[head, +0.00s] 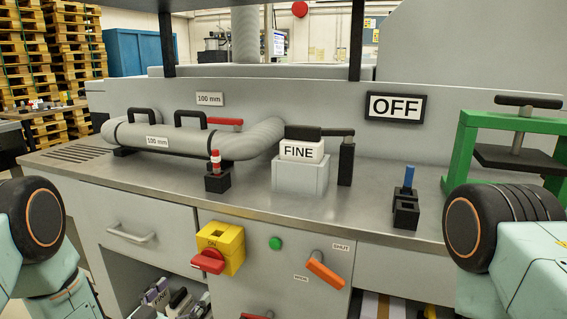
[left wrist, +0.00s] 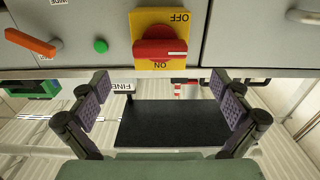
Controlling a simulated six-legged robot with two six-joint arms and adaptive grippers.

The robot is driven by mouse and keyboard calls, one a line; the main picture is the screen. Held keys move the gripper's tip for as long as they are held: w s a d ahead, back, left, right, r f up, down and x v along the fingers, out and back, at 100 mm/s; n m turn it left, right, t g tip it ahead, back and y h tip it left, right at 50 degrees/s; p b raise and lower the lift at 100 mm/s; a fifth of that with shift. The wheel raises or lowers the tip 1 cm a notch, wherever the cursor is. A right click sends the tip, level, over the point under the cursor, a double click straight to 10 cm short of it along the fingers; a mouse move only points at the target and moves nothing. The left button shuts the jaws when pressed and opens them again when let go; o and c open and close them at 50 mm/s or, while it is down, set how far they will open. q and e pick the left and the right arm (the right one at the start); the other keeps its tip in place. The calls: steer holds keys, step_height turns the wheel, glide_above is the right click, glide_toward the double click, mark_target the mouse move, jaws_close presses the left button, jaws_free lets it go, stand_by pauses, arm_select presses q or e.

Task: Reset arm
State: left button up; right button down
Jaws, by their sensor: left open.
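My left gripper (left wrist: 163,108) shows in the left wrist view, its two dark padded fingers spread wide apart with nothing held between them. That view is upside down. A red rotary switch (left wrist: 160,47) on a yellow plate marked OFF and ON shows beyond the fingers, near the top of the picture, apart from them. In the head view the same red switch (head: 207,261) is on the front of the cabinet. Teal links of my arms stand at the left and right edges of the head view; the fingers of neither gripper can be made out there.
The steel bench (head: 110,176) holds a grey duct (head: 150,138), a FINE block (head: 302,150), a black holder with a blue piece (head: 406,212) and a green press (head: 463,150). A green button (head: 275,244) and an orange lever (head: 325,275) are on the cabinet front. The front bench strip has free room.

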arm_select(q)
steer(key=v, duration=0.4)
steer(key=x, duration=1.1)
steer(key=shift+w+d, duration=0.15)
steer(key=shift+w, duration=0.15)
steer(key=m, duration=0.4)
steer(key=shift+m, duration=1.2)
steer(key=m+b, duration=0.1)
steer(key=m, duration=0.3)
steer(key=shift+m, duration=0.3)
steer(key=p, duration=0.2)
glide_toward(204, 269)
steer(key=shift+x, duration=1.15)
steer(key=shift+r, duration=0.1)
